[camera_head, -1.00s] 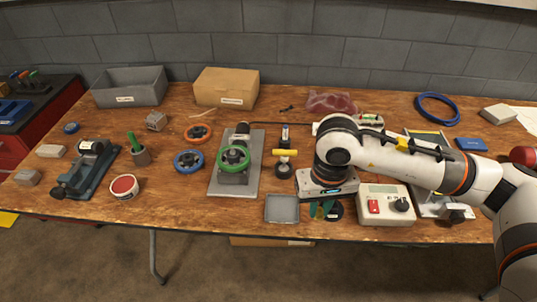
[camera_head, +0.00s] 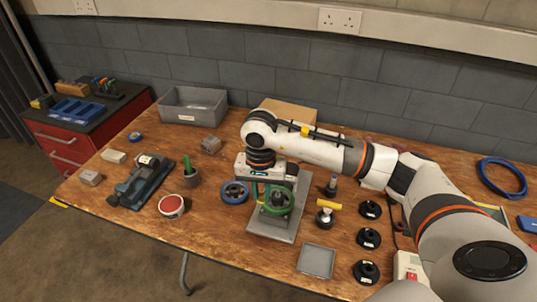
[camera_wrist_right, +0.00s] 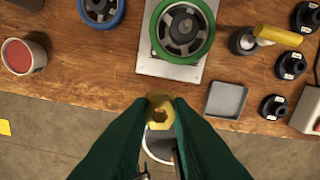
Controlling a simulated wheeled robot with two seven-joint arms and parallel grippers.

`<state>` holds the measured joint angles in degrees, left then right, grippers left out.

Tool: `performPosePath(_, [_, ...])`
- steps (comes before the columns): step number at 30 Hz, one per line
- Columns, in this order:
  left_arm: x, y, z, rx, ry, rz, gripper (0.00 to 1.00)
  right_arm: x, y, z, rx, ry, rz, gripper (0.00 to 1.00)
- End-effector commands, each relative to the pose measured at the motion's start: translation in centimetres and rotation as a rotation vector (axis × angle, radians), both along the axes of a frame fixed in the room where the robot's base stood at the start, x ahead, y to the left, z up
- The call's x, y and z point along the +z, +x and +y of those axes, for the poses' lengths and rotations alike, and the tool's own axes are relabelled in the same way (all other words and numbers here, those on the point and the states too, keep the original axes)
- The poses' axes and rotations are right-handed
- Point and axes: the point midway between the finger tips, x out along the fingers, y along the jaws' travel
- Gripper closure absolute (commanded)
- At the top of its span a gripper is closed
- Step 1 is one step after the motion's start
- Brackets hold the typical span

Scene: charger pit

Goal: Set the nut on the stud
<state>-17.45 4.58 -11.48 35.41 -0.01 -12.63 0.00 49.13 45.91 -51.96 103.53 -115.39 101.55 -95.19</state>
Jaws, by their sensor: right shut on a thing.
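My right gripper (camera_head: 261,192) hangs over the left part of the green handwheel in the head view. In the right wrist view its dark green fingers are shut on a brass hex nut (camera_wrist_right: 160,111), whose hole faces the camera. The green handwheel (camera_head: 281,203) stands on a grey plate; it also shows in the right wrist view (camera_wrist_right: 207,42), with a dark hub and a light centre (camera_wrist_right: 183,27), probably the stud. The nut appears apart from the wheel, below it in the wrist picture. The gripper hides part of the wheel in the head view. My left gripper is not in view.
A blue handwheel (camera_head: 235,192) lies left of the plate. A yellow-handled tool (camera_head: 328,205), a grey tray (camera_head: 317,261) and black labelled knobs (camera_head: 368,238) stand to the right. A red-topped tin (camera_head: 172,206) sits near the front edge. Bare tabletop lies in front of the plate.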

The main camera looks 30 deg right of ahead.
Motion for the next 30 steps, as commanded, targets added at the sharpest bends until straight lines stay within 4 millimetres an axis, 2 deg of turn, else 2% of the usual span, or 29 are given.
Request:
performPosePath(1, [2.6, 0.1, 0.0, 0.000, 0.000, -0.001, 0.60, 1.3, 1.3, -1.7, -0.132, 0.000, 0.010, 1.00])
performPosePath(3, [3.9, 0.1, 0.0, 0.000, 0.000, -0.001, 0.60, 1.1, 2.7, -3.9, -0.293, -0.001, 0.008, 1.00])
performPosePath(6, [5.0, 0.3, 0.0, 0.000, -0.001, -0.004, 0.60, 0.6, 3.7, -6.3, -0.459, -0.001, 0.006, 1.00])
performPosePath(9, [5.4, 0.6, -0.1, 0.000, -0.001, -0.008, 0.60, 0.0, 4.1, -7.6, -0.544, -0.001, 0.004, 1.00])
performPosePath(30, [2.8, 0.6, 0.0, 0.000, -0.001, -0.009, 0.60, -4.7, 4.2, -7.9, -0.565, 0.000, 0.001, 1.00])
